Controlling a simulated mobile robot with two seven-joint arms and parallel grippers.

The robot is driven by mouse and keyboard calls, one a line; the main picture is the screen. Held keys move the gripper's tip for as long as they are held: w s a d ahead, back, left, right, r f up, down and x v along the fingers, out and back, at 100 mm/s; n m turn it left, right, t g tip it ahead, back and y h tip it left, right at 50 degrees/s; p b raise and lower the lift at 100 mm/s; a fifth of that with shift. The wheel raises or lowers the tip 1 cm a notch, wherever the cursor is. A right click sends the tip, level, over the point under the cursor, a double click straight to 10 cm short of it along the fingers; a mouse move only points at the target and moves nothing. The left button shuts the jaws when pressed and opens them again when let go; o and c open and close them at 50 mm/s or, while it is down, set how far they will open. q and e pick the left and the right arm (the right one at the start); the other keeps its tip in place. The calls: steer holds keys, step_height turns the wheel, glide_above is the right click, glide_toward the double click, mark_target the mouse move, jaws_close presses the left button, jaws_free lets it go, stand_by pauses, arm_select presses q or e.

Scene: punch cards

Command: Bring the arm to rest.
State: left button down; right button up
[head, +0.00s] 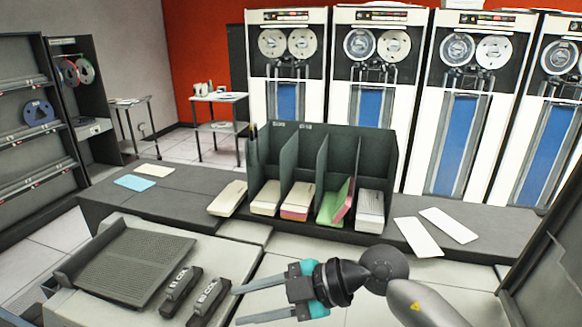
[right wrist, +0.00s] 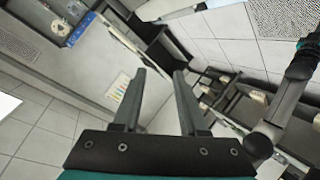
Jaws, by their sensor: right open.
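My right gripper (head: 236,305) reaches in from the lower right of the head view, its fingers pointing left. It is open, with nothing between the fingers. In the right wrist view its two dark fingers (right wrist: 160,72) stand apart with a gap between them. The fingers are near two small dark labelled blocks (head: 181,289) on the pale machine top (head: 235,262), which lie to their left; contact does not show. My left gripper is not in view.
A dark divided rack (head: 387,160) holds several card decks, one green one tilted. Loose cards (head: 418,236) lie right of it, a blue card (head: 134,182) at left. A ribbed grey tray (head: 135,262) is at lower left. Tape cabinets (head: 287,50) line the back.

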steer(key=w+d+r+m+t+y, duration=0.1)
steer(key=w+r+m+t+y, duration=0.2)
steer(key=r+t, duration=0.35)
steer(key=d+r+m+t+y, duration=0.2)
steer(key=r+m+t, duration=0.25)
steer(key=r, duration=0.25)
steer(key=w+d+f+m+t+h, duration=0.2)
steer(key=w+d+m+t+h, duration=0.1)
steer(key=d+m+t+h, duration=0.65)
steer(key=s+d+f+m+g+h, duration=0.3)
steer(key=d+f+m+g+h, duration=0.4)
steer(key=d+f+h, duration=0.45)
steer(key=s+a+f+n+g+y, duration=0.1)
steer(key=s+f+g+y, duration=0.1)
steer(key=s+f+g, duration=0.7)
steer(key=s+a+f+g+y, duration=0.1)
steer(key=s+f+g, duration=0.1)
steer(key=s+f, duration=0.75)
steer(key=s+f+g+b, duration=0.1)
steer(key=s+f+b, duration=0.15)
steer(key=f, duration=1.05)
steer(key=s+f+g+b, duration=0.1)
steer(key=s+f+b, duration=0.15)
steer(key=f, duration=1.05)
steer(key=s+d+f+b, duration=0.3)
steer(key=s+f+b, duration=0.2)
steer(key=s+f, duration=0.9)
step_height(320, 180, down, 4)
steer(key=shift+s+n+g, duration=0.35)
steer(key=shift+n, duration=0.05)
